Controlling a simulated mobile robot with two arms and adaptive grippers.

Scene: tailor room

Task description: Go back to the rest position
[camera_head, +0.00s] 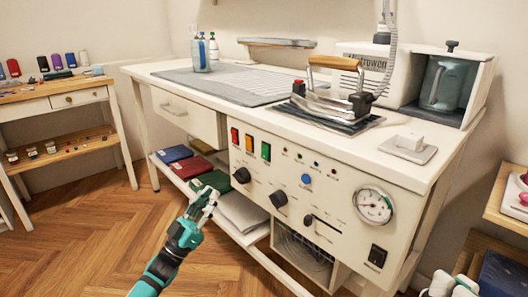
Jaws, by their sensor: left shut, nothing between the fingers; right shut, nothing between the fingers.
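My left gripper (205,200) is at the end of a teal and black arm that comes in from the bottom left. It is shut and empty, in front of the ironing station's lower shelf, and it covers part of that shelf in the picture.
The white ironing station (330,185) has knobs, a gauge (374,204) and an iron (325,98) on top. Folded cloths (175,154) lie on its lower shelf. A wooden table (60,100) with thread spools stands left. Open wooden floor (90,235) lies at left.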

